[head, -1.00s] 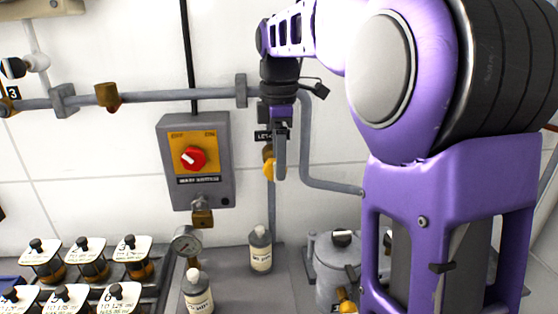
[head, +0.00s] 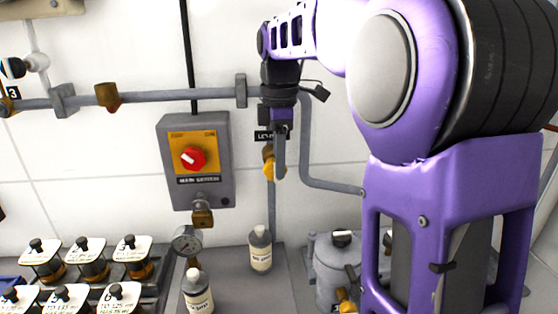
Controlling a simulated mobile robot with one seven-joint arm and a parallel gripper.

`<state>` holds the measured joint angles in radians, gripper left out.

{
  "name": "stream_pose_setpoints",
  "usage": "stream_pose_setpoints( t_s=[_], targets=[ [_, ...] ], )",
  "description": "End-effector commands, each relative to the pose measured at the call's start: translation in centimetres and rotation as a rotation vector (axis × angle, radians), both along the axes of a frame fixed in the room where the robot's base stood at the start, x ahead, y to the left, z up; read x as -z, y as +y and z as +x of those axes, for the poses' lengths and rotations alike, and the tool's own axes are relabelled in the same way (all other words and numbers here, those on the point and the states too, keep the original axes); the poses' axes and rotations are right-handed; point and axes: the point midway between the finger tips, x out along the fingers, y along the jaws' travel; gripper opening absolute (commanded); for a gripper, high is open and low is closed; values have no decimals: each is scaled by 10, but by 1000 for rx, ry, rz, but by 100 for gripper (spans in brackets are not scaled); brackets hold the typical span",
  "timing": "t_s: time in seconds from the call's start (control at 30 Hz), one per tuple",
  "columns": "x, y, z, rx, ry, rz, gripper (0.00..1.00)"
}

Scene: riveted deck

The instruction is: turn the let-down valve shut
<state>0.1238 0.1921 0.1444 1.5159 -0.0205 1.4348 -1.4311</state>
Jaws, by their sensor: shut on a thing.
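The let-down valve shows as a brass body (head: 268,163) on a thin vertical grey pipe, beside a dark label (head: 266,136) that is partly covered by my gripper. My gripper (head: 279,172) points down in front of the wall at the valve. The gripper is shut on the valve, whose handle is mostly hidden by the finger.
A grey main switch box (head: 195,160) with a red knob hangs left of the valve. Below stand a bottle (head: 260,250), another bottle (head: 197,293), a pressure gauge (head: 186,240) and a metal pot (head: 337,270). Several lidded jars (head: 87,260) fill the lower left.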

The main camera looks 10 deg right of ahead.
Motion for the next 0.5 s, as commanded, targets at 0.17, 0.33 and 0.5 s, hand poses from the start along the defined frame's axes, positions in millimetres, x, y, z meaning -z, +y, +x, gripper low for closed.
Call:
stream_pose_setpoints(
  t_s=[0.17,0.33,0.5],
  targets=[
    [0,-2,0,3,-6,48,0],
    [2,-5,-1,6,-17,147,0],
    [5,-8,-1,7,-36,291,0]
  ],
)
